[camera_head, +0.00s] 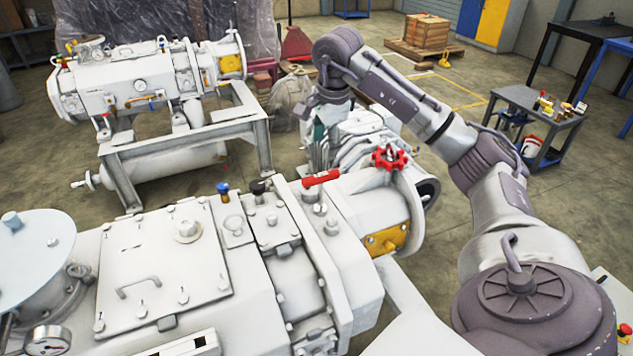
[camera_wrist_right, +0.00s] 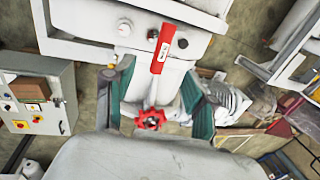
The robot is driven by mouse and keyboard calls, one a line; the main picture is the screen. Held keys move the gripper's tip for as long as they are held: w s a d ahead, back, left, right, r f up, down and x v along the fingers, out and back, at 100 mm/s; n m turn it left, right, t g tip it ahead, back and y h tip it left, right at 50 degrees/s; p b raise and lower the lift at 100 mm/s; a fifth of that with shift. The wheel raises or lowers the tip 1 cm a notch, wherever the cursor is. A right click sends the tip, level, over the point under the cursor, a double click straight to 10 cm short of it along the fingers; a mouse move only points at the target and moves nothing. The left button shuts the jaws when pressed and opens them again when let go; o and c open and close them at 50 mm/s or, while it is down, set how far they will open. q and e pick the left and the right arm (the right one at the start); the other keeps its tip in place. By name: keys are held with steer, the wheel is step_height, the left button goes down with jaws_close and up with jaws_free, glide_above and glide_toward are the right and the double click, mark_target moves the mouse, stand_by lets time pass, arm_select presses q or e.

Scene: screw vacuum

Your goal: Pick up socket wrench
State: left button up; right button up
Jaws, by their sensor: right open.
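My right gripper (camera_head: 318,142) is just beyond the tool in the head view. Its two green fingers stand wide apart on either side of the tool's lower end in the right wrist view (camera_wrist_right: 153,84). Nothing is held between them. My left gripper is in neither view.
The star-shaped knob also shows in the right wrist view (camera_wrist_right: 150,118), close below the tool. A second white pump on a metal frame (camera_head: 262,145) stands behind. A grey side table (camera_head: 520,97) is at the right. Open floor (camera_head: 50,170) lies at the left.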

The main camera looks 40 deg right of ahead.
mark_target(319, 176)
steer(key=f, duration=0.2)
steer(key=w+f, duration=0.1)
steer(key=f, duration=0.5)
steer(key=shift+w+d+p, duration=0.2)
steer(key=shift+d+p, duration=0.2)
steer(key=shift+w+f, duration=0.15)
steer(key=shift+f, duration=0.25)
steer(key=f+p, duration=0.1)
steer(key=w+f, duration=0.1)
steer(key=f, duration=0.1)
steer(key=shift+w+d+f+p, duration=0.15)
steer(key=shift+f+p, duration=0.1)
steer(key=shift+p, duration=0.15)
steer(key=shift+d+f, duration=0.1)
steer(key=shift+f, duration=0.35)
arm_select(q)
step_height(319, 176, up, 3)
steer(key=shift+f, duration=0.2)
arm_select(e)
steer(key=shift+c, duration=0.2)
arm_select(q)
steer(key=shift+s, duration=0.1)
arm_select(e)
steer(key=shift+r, duration=0.1)
jaws_close()
